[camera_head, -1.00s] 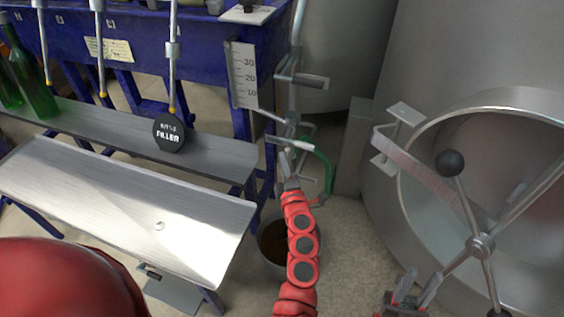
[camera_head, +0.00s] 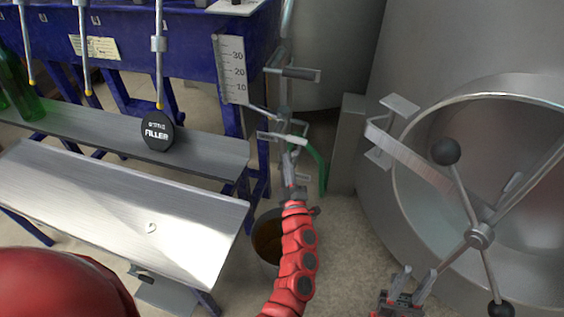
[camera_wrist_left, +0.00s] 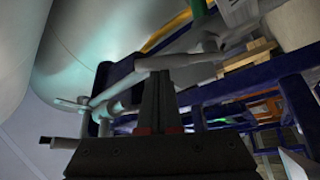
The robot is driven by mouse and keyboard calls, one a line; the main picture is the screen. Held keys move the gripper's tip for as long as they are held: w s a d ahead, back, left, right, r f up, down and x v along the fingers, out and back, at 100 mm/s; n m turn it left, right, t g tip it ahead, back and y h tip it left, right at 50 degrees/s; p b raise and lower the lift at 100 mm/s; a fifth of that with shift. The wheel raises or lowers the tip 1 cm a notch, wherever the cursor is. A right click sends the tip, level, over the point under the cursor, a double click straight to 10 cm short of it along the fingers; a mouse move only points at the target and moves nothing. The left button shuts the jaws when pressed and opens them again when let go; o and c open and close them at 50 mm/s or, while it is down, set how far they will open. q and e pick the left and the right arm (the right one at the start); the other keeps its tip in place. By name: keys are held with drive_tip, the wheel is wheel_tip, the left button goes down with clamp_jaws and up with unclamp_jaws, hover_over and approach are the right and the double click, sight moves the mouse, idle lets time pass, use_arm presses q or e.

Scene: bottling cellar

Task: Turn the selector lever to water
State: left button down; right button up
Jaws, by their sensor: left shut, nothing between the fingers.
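A pale lever-like bar (camera_head: 283,137) crosses the upright pipe stand beside the blue filler frame in the head view; I take it to be the selector lever. My left gripper (camera_head: 291,155) is shut and empty, just below the bar; whether it touches is unclear. In the left wrist view, the shut dark fingers (camera_wrist_left: 161,85) point at a pale bar (camera_wrist_left: 185,61), which passes close to their tips. Above it is a dark-gripped handle (camera_head: 298,74). No water marking is readable. My right gripper (camera_head: 412,285) is open and empty at the bottom right.
A round black "FILLER" sign (camera_head: 158,131) stands on the grey bench (camera_head: 205,155). A green hose (camera_head: 322,170) hangs right of the stand. A bucket (camera_head: 267,238) is on the floor below. A steel tank door with a spoked handwheel (camera_head: 480,236) is at right.

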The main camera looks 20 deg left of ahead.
use_arm(q)
drive_tip(key=shift+d+f+m+t+h, duration=0.65)
drive_tip(key=shift+m+h, duration=0.95)
drive_tip(key=shift+m, duration=1.25)
drive_tip(key=shift+d+f+m+t+h, duration=0.45)
drive_tip(key=shift+f+m+t+h, duration=0.8)
drive_tip(key=shift+m, duration=1.65)
drive_tip(key=shift+d+f+m+t+h, duration=0.2)
drive_tip(key=shift+d+f+m+h, duration=0.35)
drive_tip(key=shift+m+h, duration=1.85)
drive_tip(key=shift+m+y, duration=0.25)
drive_tip(key=shift+m, duration=0.3)
drive_tip(key=s+f+p, duration=0.1)
drive_tip(key=s+p, duration=0.2)
drive_tip(key=s, duration=0.6)
drive_tip(key=shift+s+p, duration=0.25)
drive_tip(key=shift+p, duration=0.05)
